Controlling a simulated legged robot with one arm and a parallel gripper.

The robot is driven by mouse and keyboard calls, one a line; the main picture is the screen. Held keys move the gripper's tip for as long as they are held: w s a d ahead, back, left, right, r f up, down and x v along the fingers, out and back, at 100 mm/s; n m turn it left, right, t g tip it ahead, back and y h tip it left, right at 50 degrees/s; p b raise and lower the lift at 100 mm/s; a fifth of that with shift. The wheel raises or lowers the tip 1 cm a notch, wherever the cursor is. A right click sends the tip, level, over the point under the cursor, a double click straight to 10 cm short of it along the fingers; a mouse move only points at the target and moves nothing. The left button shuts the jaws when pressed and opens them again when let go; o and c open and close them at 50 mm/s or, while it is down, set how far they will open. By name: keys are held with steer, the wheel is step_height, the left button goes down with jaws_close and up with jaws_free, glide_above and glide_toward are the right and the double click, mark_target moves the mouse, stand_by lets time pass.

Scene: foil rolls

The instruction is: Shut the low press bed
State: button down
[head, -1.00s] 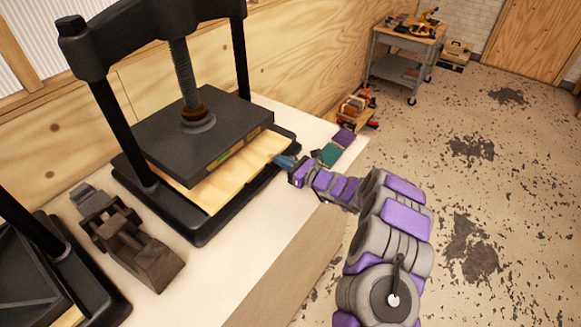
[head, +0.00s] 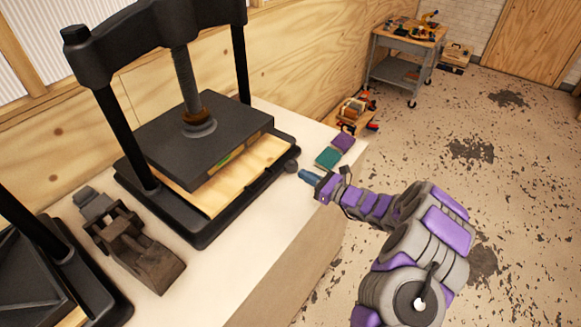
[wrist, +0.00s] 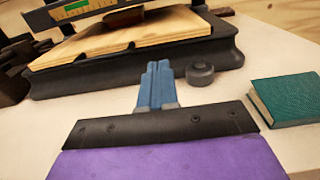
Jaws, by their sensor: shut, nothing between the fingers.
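A black screw press (head: 200,130) stands on the pale bench. Its pale wooden bed (head: 235,178) sticks out toward the front from under the dark platen, inside a black base frame; the bed also shows in the wrist view (wrist: 130,43). A round dark knob (head: 291,166) sits at the base's right front corner, and in the wrist view (wrist: 200,74) it is just right of my fingers. My gripper (head: 305,176) is shut and empty, just in front of the base near the knob. In the wrist view its blue fingers (wrist: 158,75) point at the base, apparently apart from it.
A green book (head: 328,157) and a purple book (head: 343,141) lie right of the press. A dark hand plane (head: 130,240) lies left of it, beside a second black press (head: 50,265), cut off by the frame. A tool cart (head: 402,60) stands far back. Bench front is clear.

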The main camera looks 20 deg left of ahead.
steer(key=v, duration=0.5)
steer(key=shift+d+r+p, duration=0.1)
steer(key=shift+d+p, duration=0.2)
steer(key=shift+p, duration=0.1)
steer(key=s+a+r+g+h+p, duration=0.1)
steer(key=s+a+r+h+p, duration=0.1)
steer(key=s+r+h+p, duration=0.3)
steer(key=s+a+r+g+h+p, duration=0.1)
steer(key=s+a+g+h+p, duration=0.15)
steer(key=s+p, duration=0.4)
steer(key=shift+t, duration=0.35)
steer(key=x, duration=0.9)
steer(key=shift+s+a+b, duration=0.1)
steer(key=shift+s+b, duration=0.2)
steer(key=shift+s, duration=0.05)
steer(key=a, duration=0.1)
steer(key=w+a, duration=0.1)
steer(key=shift+a+r, duration=0.3)
steer(key=shift+a, duration=0.05)
steer(key=shift+w+a+r, duration=0.15)
steer(key=shift+w+a, duration=0.05)
steer(key=shift+a, duration=0.3)
